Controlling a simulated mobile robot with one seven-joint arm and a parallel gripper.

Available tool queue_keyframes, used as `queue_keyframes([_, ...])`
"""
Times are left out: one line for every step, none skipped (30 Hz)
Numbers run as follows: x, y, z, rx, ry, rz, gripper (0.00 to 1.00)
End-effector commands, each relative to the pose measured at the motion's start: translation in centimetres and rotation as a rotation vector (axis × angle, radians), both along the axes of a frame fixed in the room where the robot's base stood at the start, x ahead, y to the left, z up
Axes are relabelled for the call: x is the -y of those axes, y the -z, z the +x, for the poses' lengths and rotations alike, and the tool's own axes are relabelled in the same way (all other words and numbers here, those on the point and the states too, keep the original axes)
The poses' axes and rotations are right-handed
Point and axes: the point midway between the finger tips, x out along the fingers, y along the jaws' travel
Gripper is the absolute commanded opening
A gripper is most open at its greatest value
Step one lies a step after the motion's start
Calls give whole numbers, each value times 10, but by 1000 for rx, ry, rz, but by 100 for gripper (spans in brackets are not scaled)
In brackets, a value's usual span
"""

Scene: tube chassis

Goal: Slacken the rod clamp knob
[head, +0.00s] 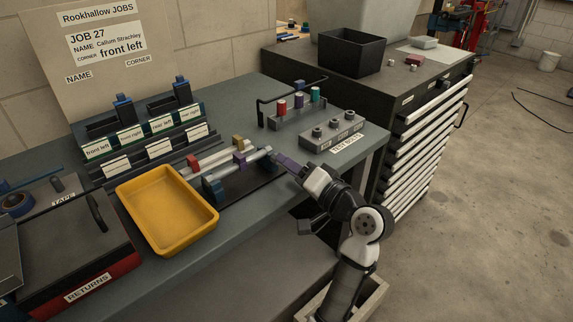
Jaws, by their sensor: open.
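A low rod fixture (240,183) lies on the bench right of the yellow tray, with a pale rod held between dark blue end blocks (212,188). Small red and yellow pieces stand along a second pale rod behind it. My gripper (285,162) is at the right end of the fixture, by the far blue block. A purple part shows at its tip; I cannot tell whether it is a finger or a knob. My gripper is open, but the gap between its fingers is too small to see. No clamp knob can be clearly made out; my gripper may hide it.
A yellow tray (166,243) stands empty left of the fixture. Labelled racks (130,145) stand behind. A grey rack of coloured tubes (290,119) and a grey block with several studs (331,132) are at the back right. A drawer cabinet (430,130) stands beyond the bench.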

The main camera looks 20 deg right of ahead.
Motion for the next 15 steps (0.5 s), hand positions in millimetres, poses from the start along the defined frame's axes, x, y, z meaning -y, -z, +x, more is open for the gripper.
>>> queue_keyframes([4, 2, -10, 0, 5, -2, 43])
queue_keyframes([7, 2, -16, 1, 6, -2, 43])
queue_keyframes([10, 2, -25, 1, 6, -1, 43])
queue_keyframes([13, 2, -32, 1, 6, -1, 43])
queue_keyframes([15, 2, -39, 0, 5, -2, 43])
queue_keyframes([18, 2, -48, 1, 6, -1, 43])
queue_keyframes([21, 2, -54, 1, 6, -1, 43])
queue_keyframes([23, 2, -61, 1, 6, -2, 43])
queue_keyframes([26, 2, -69, 1, 4, -2, 43])
queue_keyframes([28, 1, -75, 2, 5, -2, 43])
queue_keyframes([29, 1, -80, 1, 3, -2, 43])
queue_keyframes([31, 1, -86, 1, 4, -2, 43])
queue_keyframes([33, 1, -91, 1, 3, -2, 43])
queue_keyframes([35, 1, -95, 1, 3, -1, 43])
queue_keyframes([36, 0, -99, 1, 2, -1, 43])
